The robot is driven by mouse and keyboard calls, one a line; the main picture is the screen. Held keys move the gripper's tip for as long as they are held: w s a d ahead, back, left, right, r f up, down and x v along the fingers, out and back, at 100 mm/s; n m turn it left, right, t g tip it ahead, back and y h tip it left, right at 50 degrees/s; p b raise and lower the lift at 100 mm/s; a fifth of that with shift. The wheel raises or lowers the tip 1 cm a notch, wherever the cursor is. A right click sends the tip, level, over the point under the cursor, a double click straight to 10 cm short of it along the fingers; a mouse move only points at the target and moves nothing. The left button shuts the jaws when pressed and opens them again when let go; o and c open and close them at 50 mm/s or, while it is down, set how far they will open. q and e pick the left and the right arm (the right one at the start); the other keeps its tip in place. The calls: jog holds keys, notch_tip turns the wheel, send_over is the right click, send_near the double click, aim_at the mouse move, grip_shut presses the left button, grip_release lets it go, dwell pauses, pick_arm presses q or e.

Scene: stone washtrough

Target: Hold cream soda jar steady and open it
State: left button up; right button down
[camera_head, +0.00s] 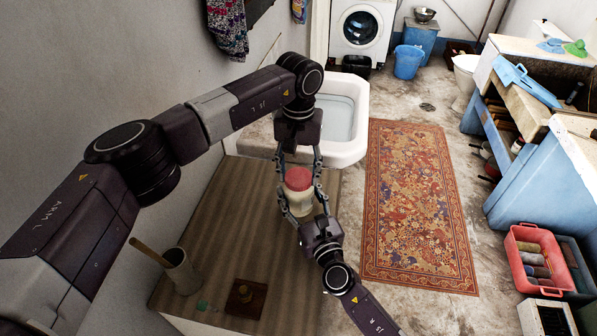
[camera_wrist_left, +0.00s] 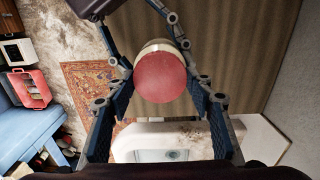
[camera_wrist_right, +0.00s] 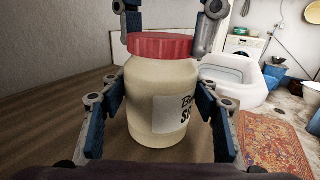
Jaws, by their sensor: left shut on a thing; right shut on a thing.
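The cream soda jar (camera_head: 296,203) is a cream-coloured jar with a red screw lid (camera_head: 298,178). It is upright over the brown wooden top, and the lid sits on it. In the right wrist view the jar body (camera_wrist_right: 150,85) shows a partly visible white label. My left gripper (camera_head: 298,168) comes down from above, shut on the lid, which shows round from above in the left wrist view (camera_wrist_left: 161,77). My right gripper (camera_head: 303,207) is shut around the jar body from the near side. The exact finger contacts are hard to see.
The brown wooden top (camera_head: 215,235) carries a cup with a wooden stick (camera_head: 181,272) and a small brown block (camera_head: 245,298) at its near end. A white basin (camera_head: 347,150) lies just beyond the jar. A patterned rug (camera_head: 415,205) covers the floor to the right.

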pick_arm(q)
jog(key=n, duration=2.2)
jog(key=shift+r, duration=0.1)
jog(key=n, duration=0.6)
jog(key=shift+n, duration=0.3)
jog(key=n, duration=0.6)
jog(key=shift+n, duration=0.3)
jog(key=n, duration=1.8)
jog(key=shift+r+n, duration=0.1)
jog(key=shift+n, duration=0.2)
jog(key=shift+w+r, duration=0.1)
jog(key=shift+r, duration=0.05)
jog(key=shift+r, duration=0.95)
